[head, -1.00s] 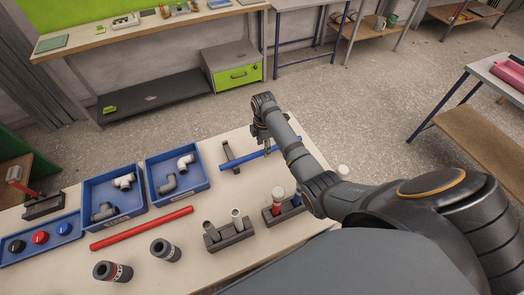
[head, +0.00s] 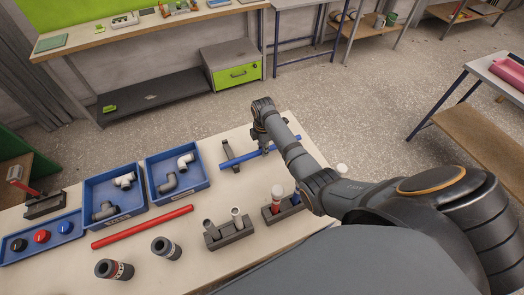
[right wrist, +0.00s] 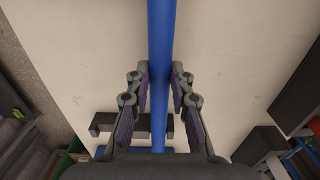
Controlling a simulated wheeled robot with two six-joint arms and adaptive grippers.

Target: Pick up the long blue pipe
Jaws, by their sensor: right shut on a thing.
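The long blue pipe (head: 240,159) is at the far side of the table, passing over a dark grey bracket (head: 231,152). My right gripper (head: 265,148) is shut on the pipe from above, right of the bracket. In the right wrist view the blue pipe (right wrist: 160,60) runs lengthwise between the two fingers of the gripper (right wrist: 160,95), with the dark bracket (right wrist: 104,122) below it. My left gripper is not in view.
A red pipe (head: 142,227) lies on the table (head: 190,210). Two blue trays (head: 98,217) of fittings stand behind it. Dark holders (head: 230,233) and two dark cylinders (head: 166,248) stand nearer. A button panel (head: 65,238) is at the left.

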